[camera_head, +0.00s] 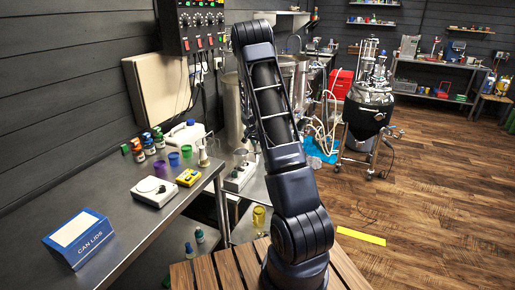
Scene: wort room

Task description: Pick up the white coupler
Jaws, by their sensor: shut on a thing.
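I cannot pick out the white coupler for certain. A small pale piece (240,155) stands by a white device on the low steel table beyond the bench, but it is too small to name. My arm rises through the middle of the picture and hides part of that table. My gripper cannot be seen, so what its jaws hold does not show.
The grey bench (150,228) at left bears a blue can lids box (80,240), a white scale (155,191), a yellow meter (188,177), cups, bottles and a white jug (186,134). A steel vessel (369,108) stands behind.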

